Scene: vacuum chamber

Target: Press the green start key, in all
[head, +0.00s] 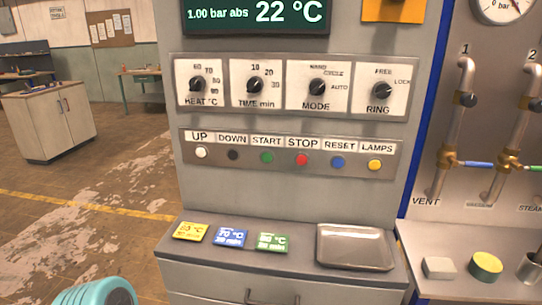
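The green start key (267,157) is a small round green button under the label START, in the head view. It sits in the button row on the grey control panel (220,172). To its left are the white UP key (201,152) and the dark DOWN key (233,155). To its right are the red STOP key (302,160), the blue RESET key (337,162) and the yellow LAMPS key (374,165). Nothing covers the green key.
Above the keys are the HEAT, TIME, MODE and RING knobs (317,87) and a display (256,14) reading 22 °C. The ledge below holds yellow, blue and green cards (231,238) and a metal tray (355,232). Pipes with valves (455,160) stand at the right.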

